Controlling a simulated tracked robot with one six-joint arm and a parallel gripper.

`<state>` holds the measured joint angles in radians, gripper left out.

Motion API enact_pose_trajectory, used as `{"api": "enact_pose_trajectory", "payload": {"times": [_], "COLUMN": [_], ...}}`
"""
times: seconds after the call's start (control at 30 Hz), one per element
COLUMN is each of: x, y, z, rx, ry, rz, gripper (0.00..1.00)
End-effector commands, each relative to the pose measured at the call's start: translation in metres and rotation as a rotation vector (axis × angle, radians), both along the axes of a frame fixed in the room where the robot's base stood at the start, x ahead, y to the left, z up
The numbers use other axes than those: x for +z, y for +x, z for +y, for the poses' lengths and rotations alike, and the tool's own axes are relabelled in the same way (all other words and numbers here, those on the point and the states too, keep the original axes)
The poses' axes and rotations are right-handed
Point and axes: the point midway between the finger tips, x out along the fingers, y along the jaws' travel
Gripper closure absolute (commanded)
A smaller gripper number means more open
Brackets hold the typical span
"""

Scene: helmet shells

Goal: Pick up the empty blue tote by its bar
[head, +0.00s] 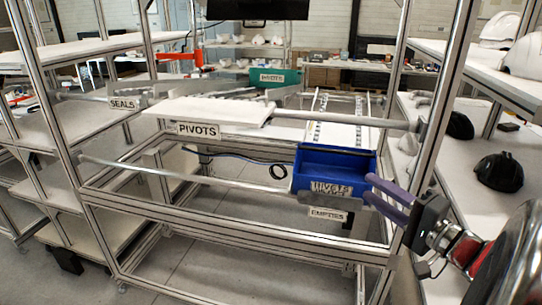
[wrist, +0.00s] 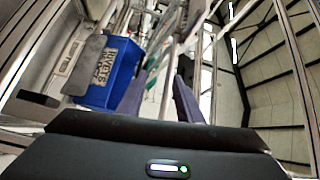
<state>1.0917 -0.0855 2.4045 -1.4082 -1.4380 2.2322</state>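The blue tote (head: 335,162) sits on the sloped rack at the right, above the EMPTIES label (head: 327,214). Its inside looks empty. A grey strip with a RIVETS label (head: 330,189) runs across its front; I cannot clearly tell a separate bar. My gripper (head: 368,187) has two purple fingers, spread apart with nothing between them. In the head view their tips are by the tote's front right corner; contact cannot be told. In the wrist view the tote (wrist: 112,78) lies left of the fingers (wrist: 162,85), with the left finger close beside it.
The rack's aluminium upright (head: 425,140) stands just behind my gripper. A PIVOTS shelf (head: 215,112) is left of the tote, and a green bin (head: 275,78) is behind. Black helmet shells (head: 500,172) lie on the right bench. The lower rail left of the tote is empty.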

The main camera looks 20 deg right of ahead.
Motion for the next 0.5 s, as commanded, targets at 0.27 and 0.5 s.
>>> {"api": "enact_pose_trajectory", "payload": {"times": [0.27, 0.5], "x": [-0.035, -0.048], "y": [-0.057, -0.086], "z": [-0.075, -0.108], "rx": [-0.136, -0.221], "ry": [0.107, 0.139], "rz": [0.038, 0.044], "gripper": [0.67, 0.67]}}
